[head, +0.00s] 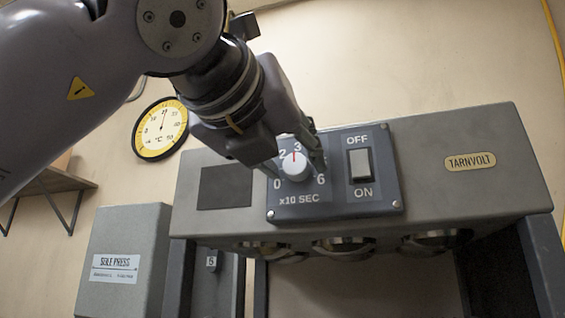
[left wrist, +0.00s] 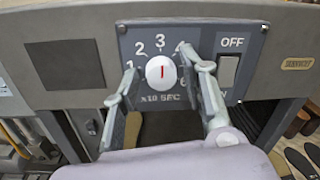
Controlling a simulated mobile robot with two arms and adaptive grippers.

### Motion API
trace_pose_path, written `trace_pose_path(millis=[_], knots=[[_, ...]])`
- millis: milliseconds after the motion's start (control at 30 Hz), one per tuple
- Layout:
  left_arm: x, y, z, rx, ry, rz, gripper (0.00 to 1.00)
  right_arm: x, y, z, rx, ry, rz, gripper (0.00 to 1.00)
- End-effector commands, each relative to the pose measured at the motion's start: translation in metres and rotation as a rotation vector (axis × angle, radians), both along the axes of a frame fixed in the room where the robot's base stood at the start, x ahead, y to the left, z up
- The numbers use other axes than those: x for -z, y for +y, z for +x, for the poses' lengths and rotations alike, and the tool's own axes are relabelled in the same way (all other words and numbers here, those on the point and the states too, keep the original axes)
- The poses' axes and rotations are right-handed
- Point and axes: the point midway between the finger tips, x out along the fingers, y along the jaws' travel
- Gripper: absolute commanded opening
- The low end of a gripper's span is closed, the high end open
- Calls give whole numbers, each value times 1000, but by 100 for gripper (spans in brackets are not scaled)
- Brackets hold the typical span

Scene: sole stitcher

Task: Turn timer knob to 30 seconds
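The timer knob (head: 295,166) is a white round knob with a red mark, on the dark panel (head: 335,205) of the grey machine. The panel reads "x10 SEC". The red mark points up at the 3. The knob also shows in the left wrist view (left wrist: 161,73), its mark nearly upright under the 3. My left gripper (left wrist: 158,66) has its fingers on either side of the knob, with a small gap visible on each side. It is open and holds nothing. In the head view the left gripper (head: 294,160) hides part of the dial's numbers. My right gripper is not in view.
An OFF/ON rocker switch (head: 360,164) sits just right of the dial, close to my right-hand finger. A yellow round thermometer (head: 161,129) hangs on the wall at left. A grey Sole Press box (head: 125,262) stands lower left. Several metal rollers show under the machine.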

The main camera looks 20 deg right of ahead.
Motion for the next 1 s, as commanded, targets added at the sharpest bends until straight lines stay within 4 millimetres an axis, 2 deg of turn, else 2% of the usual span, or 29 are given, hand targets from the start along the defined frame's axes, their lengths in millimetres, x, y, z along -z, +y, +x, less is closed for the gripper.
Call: trace_pose_path(millis=[467, 1000], knots=[[0, 4, -5, 0, -1, 1, 47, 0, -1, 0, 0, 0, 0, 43], [1, 66, -84, -1, -2, 0, 47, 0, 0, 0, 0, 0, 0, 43]])
